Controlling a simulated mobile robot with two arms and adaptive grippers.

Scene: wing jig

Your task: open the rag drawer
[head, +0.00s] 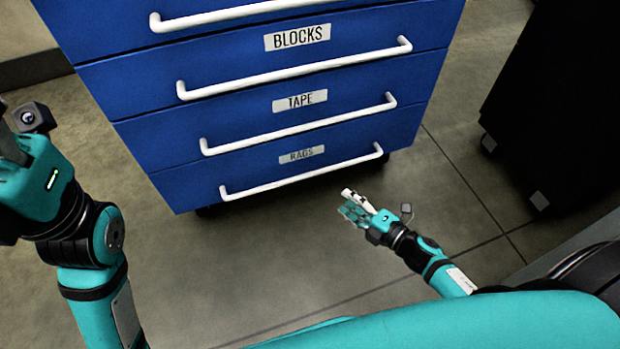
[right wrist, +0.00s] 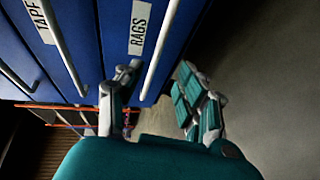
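The rag drawer (head: 285,172) is the lowest drawer of the blue cabinet, labelled RAGS, and sits shut, flush with the drawers above. Its white bar handle (head: 300,177) runs along its front. The drawer's label side also shows in the right wrist view (right wrist: 120,40), with the handle (right wrist: 160,50) ahead of the gap between my fingers. My right gripper (head: 352,205) is open and empty, just in front of the handle's right part; contact is not clear. My left gripper (head: 8,140) is at the left edge, partly cut off, away from the cabinet.
Drawers labelled TAPE (head: 300,102) and BLOCKS (head: 297,37), with similar white handles, are above. A dark cabinet on casters (head: 560,110) stands at the right. The concrete floor (head: 250,260) in front of the blue cabinet is clear. An orange frame (right wrist: 75,115) shows in the right wrist view.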

